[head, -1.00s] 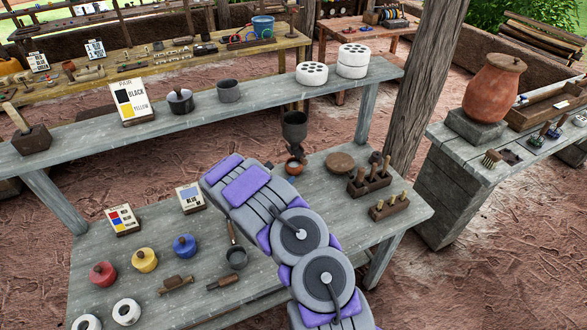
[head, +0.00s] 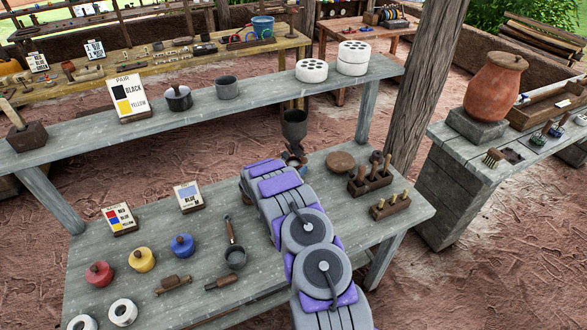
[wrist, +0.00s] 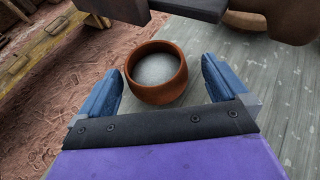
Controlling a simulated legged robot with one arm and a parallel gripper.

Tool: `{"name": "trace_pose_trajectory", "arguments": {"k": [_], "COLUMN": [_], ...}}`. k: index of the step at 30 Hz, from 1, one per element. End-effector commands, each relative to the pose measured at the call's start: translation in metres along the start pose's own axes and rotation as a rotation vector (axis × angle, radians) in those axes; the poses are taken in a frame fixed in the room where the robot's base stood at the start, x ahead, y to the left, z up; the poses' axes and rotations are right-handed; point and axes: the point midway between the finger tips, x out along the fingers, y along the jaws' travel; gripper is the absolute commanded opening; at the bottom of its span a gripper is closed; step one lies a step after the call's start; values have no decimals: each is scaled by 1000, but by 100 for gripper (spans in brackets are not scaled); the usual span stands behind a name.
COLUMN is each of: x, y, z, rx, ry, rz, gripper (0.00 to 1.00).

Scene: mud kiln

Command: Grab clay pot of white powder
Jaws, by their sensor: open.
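The clay pot of white powder (wrist: 157,74) is a small round reddish-brown pot with a pale fill inside. In the wrist view it stands upright on the grey wooden table, near the table's edge. My gripper (wrist: 162,90) is open, with one blue finger on the left and one on the right. The pot sits between and slightly beyond the fingers, with gaps on both sides.
A dark funnel-shaped vessel (head: 294,127) stands just beyond my wrist. A raised grey shelf (head: 190,110) runs behind. Colored lidded jars, including a blue one (head: 182,246), stand left.

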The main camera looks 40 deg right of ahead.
Motion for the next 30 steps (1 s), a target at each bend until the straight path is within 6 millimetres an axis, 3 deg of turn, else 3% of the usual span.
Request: {"name": "trace_pose_trajectory", "arguments": {"k": [12,23,30], "x": [43,49,49], "y": [6,6,6], "z": [3,4,4], "rx": [3,1,1], "ry": [0,0,0], "rz": [0,1,1], "gripper": [100,100,79]}}
